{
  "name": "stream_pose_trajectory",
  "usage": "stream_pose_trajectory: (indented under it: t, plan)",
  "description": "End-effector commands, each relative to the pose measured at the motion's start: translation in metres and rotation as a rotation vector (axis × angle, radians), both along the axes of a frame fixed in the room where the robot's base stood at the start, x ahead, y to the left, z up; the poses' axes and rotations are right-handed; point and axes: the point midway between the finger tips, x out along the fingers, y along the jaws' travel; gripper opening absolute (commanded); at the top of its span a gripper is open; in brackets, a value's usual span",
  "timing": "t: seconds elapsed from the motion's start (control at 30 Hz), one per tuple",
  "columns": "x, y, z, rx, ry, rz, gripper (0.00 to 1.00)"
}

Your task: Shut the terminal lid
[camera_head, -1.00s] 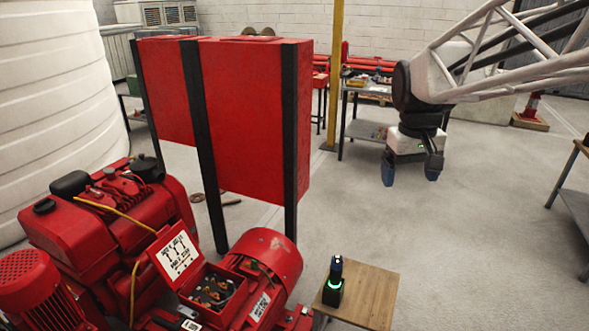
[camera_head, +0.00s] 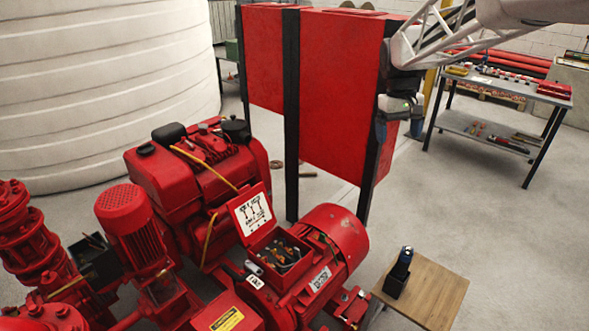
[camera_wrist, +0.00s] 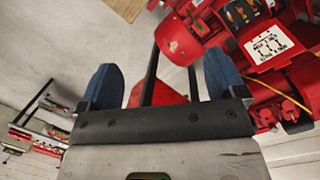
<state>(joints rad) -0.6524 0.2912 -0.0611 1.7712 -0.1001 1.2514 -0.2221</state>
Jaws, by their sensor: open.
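The terminal lid (camera_head: 252,213) is a red plate with a white wiring diagram on its inner face. It stands open, tilted up at the back edge of the red terminal box (camera_head: 284,261), whose wires and terminals are exposed. In the wrist view the lid (camera_wrist: 267,48) is at the upper right, next to the open box (camera_wrist: 241,12). My gripper (camera_head: 399,123) is in the air in front of the red cabinet, well above and to the right of the lid. In the wrist view its blue-tipped fingers (camera_wrist: 160,85) are wide apart with nothing between them.
A red motor (camera_head: 335,238) is right of the box, and the red engine (camera_head: 195,165) is behind left. A small wooden table (camera_head: 440,290) holds a dark device (camera_head: 397,274). The red cabinet (camera_head: 335,85) on black posts stands behind. Open floor lies to the right.

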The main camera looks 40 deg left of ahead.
Motion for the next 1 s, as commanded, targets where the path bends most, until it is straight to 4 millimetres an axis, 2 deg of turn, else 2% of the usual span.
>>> stream_pose_trajectory:
  t: [0.03, 0.47, 0.73, 1.0]
  plan:
    - [0.002, 0.017, -0.005, -0.006, 0.006, 0.021, 0.89]
    - [0.001, 0.146, -0.051, -0.059, 0.048, 0.182, 0.89]
    - [-0.013, 0.227, -0.086, -0.093, 0.072, 0.284, 0.89]
    - [-0.039, 0.307, -0.126, -0.129, 0.095, 0.384, 0.89]
